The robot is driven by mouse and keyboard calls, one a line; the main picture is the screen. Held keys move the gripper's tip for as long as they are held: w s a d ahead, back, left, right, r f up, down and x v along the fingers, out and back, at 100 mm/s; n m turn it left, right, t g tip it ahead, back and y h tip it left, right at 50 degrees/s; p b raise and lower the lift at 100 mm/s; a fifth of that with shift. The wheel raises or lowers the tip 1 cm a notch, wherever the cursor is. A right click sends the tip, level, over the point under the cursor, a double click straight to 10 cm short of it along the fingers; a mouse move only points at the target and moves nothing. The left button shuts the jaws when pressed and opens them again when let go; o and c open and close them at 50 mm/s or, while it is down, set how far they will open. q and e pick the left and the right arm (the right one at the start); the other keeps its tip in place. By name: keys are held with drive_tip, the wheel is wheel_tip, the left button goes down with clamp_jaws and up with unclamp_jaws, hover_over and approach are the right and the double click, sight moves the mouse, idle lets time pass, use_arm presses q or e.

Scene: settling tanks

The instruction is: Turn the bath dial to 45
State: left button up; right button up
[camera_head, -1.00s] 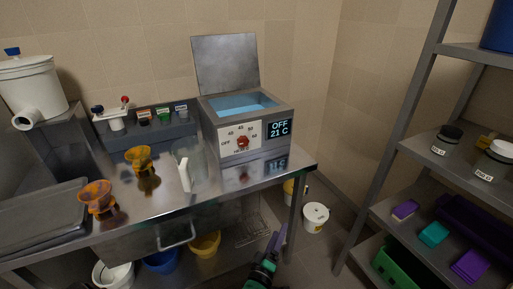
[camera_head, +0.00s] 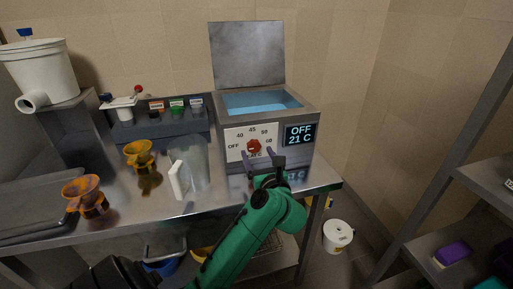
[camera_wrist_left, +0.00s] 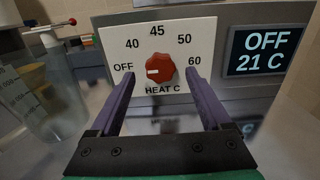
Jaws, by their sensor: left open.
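The bath (camera_head: 312,118) is a grey metal box with its lid up and blue water inside, standing on the steel bench. Its red dial (camera_head: 254,146) is on a white plate marked OFF, 40, 45, 50, 60. In the left wrist view the dial (camera_wrist_left: 160,68) has its white mark on the left side, toward OFF. The display (camera_wrist_left: 264,52) reads OFF, 21 C. My left gripper (camera_head: 263,158) is open in front of the dial. Its purple fingers (camera_wrist_left: 160,85) stand either side of and below the dial, apart from it. My right gripper is not in view.
A clear jug (camera_head: 195,165) with a white handle stands left of the bath. A shelf rack (camera_head: 478,172) stands at the right, and a white bucket (camera_head: 338,235) is on the floor.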

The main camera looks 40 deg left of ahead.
sight(254, 146)
use_arm(q)
drive_tip(key=x, duration=0.2)
drive_tip(key=shift+w+a, duration=0.25)
drive_tip(key=shift+a, duration=0.05)
clamp_jaws()
drive_tip(key=shift+r+m+p, duration=0.15)
drive_tip(key=shift+m+p, duration=0.25)
drive_tip(key=shift+p, duration=0.5)
drive_tip(key=m+p, duration=1.2)
drive_tip(key=p, duration=0.5)
drive_tip(key=shift+d+m, duration=0.15)
drive_tip(key=shift+m, duration=0.25)
drive_tip(key=m+p, duration=0.2)
drive_tip(key=shift+m, duration=0.4)
drive_tip(key=shift+f+m+p, duration=0.25)
drive_tip(key=shift+m+p, duration=0.35)
unclamp_jaws()
